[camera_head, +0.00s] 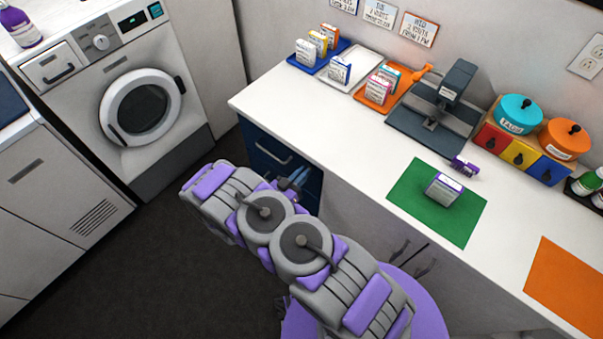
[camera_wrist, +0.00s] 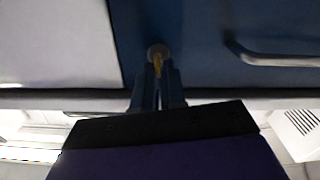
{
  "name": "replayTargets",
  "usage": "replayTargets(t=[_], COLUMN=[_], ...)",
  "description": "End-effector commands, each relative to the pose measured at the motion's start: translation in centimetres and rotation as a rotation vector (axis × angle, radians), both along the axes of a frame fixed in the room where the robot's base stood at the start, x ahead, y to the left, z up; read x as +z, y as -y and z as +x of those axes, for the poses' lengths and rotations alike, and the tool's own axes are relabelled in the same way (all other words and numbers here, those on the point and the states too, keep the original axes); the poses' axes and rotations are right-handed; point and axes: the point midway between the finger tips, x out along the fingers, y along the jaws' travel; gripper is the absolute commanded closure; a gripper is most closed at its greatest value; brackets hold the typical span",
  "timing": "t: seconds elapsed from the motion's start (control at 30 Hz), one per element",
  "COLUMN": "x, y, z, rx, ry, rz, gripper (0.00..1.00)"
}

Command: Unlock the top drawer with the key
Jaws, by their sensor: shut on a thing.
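The blue top drawer (camera_head: 262,142) is under the left end of the white counter and looks closed, with a grey handle (camera_head: 268,153). In the wrist view the blue drawer front (camera_wrist: 205,50) fills the top, its handle (camera_wrist: 285,58) at right. A round grey lock (camera_wrist: 157,48) sits on that front. My gripper (camera_head: 293,182) is at the drawer's right side in the head view. In the wrist view my gripper (camera_wrist: 158,90) is shut on a small brass key (camera_wrist: 158,67). The key's far end meets the lock; how deep it sits is hidden.
The white counter (camera_head: 340,120) overhangs the drawer. It bears trays of small boxes, a dark grey press-like device (camera_head: 440,105), a green mat (camera_head: 410,198) and lidded pots. A washing machine (camera_head: 130,90) stands at left. The dark floor (camera_head: 150,260) between is clear.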

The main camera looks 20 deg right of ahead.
Motion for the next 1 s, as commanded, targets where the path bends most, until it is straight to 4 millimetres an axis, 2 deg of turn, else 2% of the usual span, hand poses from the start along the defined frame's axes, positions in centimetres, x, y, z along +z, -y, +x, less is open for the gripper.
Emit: replayTargets(t=[1.0], x=[-0.66], y=[-0.86], z=[1.05], rx=[0.008], ry=[-0.764], rz=[-0.563], gripper=[1.00])
